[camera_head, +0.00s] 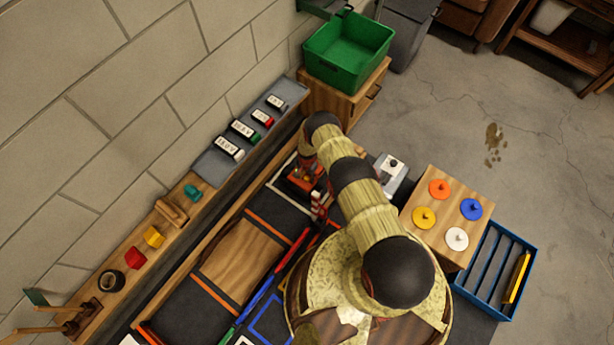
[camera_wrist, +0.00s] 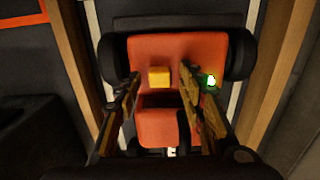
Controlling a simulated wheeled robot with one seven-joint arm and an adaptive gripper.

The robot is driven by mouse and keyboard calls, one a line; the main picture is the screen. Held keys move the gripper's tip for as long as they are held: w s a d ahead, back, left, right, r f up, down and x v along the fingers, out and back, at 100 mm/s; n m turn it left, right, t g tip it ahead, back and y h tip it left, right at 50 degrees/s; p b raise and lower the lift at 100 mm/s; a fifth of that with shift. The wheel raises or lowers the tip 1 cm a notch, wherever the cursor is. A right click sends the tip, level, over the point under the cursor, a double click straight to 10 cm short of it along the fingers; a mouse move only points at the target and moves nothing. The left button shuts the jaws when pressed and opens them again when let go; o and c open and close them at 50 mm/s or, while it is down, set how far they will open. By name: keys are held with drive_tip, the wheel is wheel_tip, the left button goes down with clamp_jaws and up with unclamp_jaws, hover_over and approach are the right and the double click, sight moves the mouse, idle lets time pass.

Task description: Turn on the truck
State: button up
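The truck (camera_head: 304,180) is small and orange-red with black wheels, and it stands on the dark bench top. In the wrist view the truck (camera_wrist: 160,50) is seen from above, with a square yellow block or button (camera_wrist: 159,77) on its top and a dark recess below that. A small bright green-white light (camera_wrist: 211,81) shows at its right side. My gripper (camera_wrist: 160,73) is open over the truck, one finger on each side of the yellow part. Whether the fingertips touch the truck cannot be told. In the head view my arm partly hides the truck and gripper.
Wooden rails (camera_wrist: 276,70) run along both sides of the truck. A grey shelf (camera_head: 214,165) with labelled items lies along the wall. A green bin (camera_head: 345,75) stands behind, and a wooden box with coloured discs (camera_head: 417,200) and a blue rack (camera_head: 486,292) stand right.

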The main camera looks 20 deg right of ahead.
sight(307, 178)
drive_tip(key=shift+r, duration=0.15)
wheel_tip(307, 178, up, 12)
idle(0.6)
drive_tip(key=shift+f, duration=0.2)
